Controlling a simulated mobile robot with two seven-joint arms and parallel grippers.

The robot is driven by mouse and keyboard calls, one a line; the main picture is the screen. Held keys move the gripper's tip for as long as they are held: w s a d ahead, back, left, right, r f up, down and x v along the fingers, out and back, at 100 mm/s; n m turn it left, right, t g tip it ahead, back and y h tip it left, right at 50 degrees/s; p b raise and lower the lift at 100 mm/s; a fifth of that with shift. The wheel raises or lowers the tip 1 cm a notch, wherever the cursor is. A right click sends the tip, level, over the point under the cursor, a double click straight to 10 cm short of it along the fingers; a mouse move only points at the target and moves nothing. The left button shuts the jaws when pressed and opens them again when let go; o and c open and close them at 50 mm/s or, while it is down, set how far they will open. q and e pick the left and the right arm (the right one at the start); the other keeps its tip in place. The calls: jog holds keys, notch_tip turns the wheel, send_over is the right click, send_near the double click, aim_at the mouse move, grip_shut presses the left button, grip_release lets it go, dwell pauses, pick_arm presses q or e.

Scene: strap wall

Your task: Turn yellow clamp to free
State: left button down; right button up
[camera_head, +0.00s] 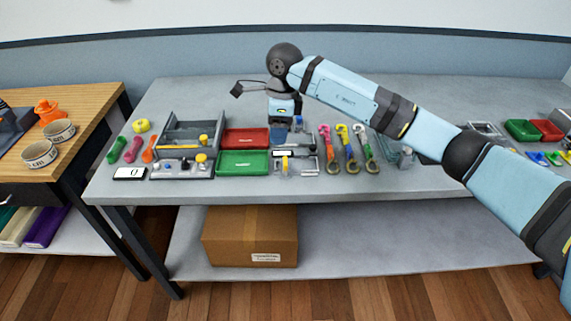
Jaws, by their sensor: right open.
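Small yellow parts show on the grey bench. One yellow piece (285,165) stands in a small grey fixture (305,166) right of the green tray. Two yellow knobs, a front one (201,159) and a rear one (204,139), sit on a grey stepped fixture (180,166) at the left. I cannot tell which is the yellow clamp, or how it is turned. My right gripper (286,124) is open and points down above the bench, behind the small fixture and apart from these parts. Its fingertips are small and hard to make out. My left gripper is not in view.
A red tray (245,138) and a green tray (243,163) lie between the fixtures. Several hooked straps (348,150) lie to the right. My right arm crosses above the bench's right half. A cardboard box (250,235) stands on the lower shelf. The bench's front strip is clear.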

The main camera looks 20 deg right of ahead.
aim_at(286, 162)
jog(key=shift+h, duration=0.7)
jog(key=f, duration=0.4)
jog(key=d+f, duration=0.1)
jog(key=f, duration=0.3)
jog(key=w+d+f, duration=0.1)
jog(key=f, duration=0.3)
jog(key=shift+w+d+f, duration=0.1)
jog(key=shift+d+f, duration=0.05)
jog(key=c, duration=0.9)
